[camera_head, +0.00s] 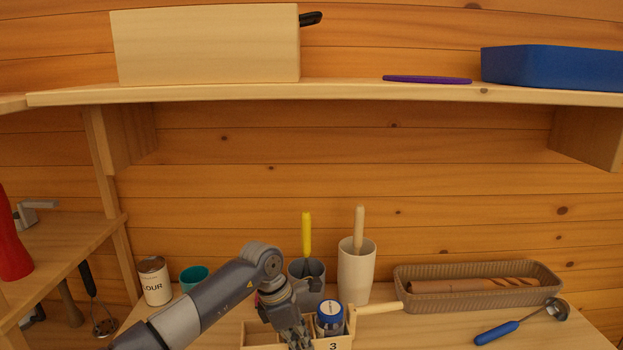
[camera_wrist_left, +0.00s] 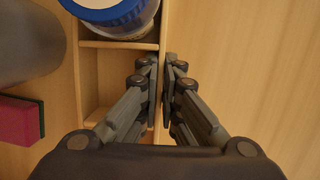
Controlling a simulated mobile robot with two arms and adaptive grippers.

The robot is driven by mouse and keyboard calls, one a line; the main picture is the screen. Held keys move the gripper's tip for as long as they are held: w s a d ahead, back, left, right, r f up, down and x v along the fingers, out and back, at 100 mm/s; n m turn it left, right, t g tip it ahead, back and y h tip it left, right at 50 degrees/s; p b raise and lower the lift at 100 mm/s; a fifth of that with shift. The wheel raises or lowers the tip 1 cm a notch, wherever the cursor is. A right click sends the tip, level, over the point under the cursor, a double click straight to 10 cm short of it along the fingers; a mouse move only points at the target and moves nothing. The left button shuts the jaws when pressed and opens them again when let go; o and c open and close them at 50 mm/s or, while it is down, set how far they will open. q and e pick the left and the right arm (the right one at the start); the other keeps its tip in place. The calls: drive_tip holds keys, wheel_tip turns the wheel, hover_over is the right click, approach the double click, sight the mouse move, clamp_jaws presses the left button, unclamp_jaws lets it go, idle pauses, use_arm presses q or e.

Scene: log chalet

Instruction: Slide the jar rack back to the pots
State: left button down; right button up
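The jar rack (camera_head: 260,346) is a pale wooden box with compartments at the bottom middle of the head view, partly cut off by the frame. A jar with a blue lid (camera_head: 329,313) stands in it, above a "3" label. My left gripper (camera_head: 297,336) reaches down onto the rack, left of the jar. In the left wrist view its fingers (camera_wrist_left: 163,75) are close together on either side of the rack's thin wall (camera_wrist_left: 163,32), seemingly clamped on it. Behind the rack stand two pots: a grey pot (camera_head: 308,286) with a yellow-handled tool and a taller cream pot (camera_head: 357,278). My right gripper is out of view.
A flour can (camera_head: 154,281) and teal cup (camera_head: 194,277) stand left. A pale wooden handle (camera_head: 378,308) juts right beside the rack. A brown basket (camera_head: 477,297) with a rolling pin and a blue-handled scoop (camera_head: 497,332) are right. A pink-and-dark sponge (camera_wrist_left: 22,119) lies near the rack.

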use_arm(q)
drive_tip(key=c, duration=1.2)
unclamp_jaws()
drive_tip(key=shift+w, duration=0.1)
drive_tip(key=shift+r, duration=0.1)
drive_tip(key=shift+p+v, duration=1.6)
drive_tip(key=shift+v, duration=1.9)
drive_tip(key=shift+a, duration=0.1)
